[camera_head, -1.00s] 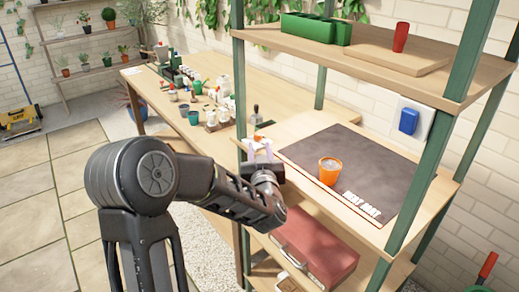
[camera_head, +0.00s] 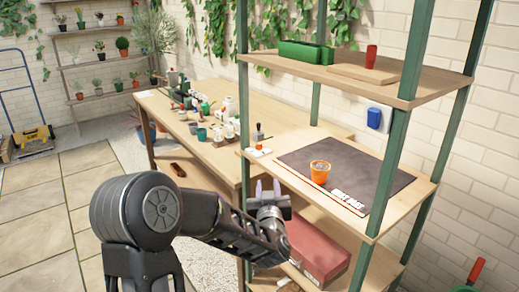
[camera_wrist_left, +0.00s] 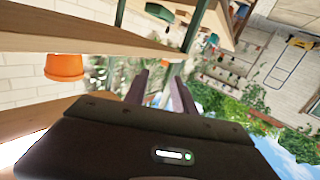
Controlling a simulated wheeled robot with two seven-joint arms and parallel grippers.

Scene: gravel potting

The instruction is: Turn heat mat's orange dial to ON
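The dark heat mat (camera_head: 385,180) lies on the middle shelf of the green-posted rack, with white lettering at its front right corner. A small white control box (camera_head: 258,152) with an orange spot sits at the shelf's left end; the dial's setting is too small to read. My left gripper (camera_head: 268,188) is in front of and below that shelf end, apart from the box, with its fingers pointing up. In the left wrist view its two fingers (camera_wrist_left: 162,88) are spread with nothing between them. My right gripper is not in view.
An orange pot (camera_head: 320,172) stands on the mat and shows in the left wrist view (camera_wrist_left: 65,67). A green rack post (camera_head: 388,165) rises at the shelf's front. A red box (camera_head: 318,250) sits on the shelf below. The wooden bench (camera_head: 170,108) behind holds several pots and bottles.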

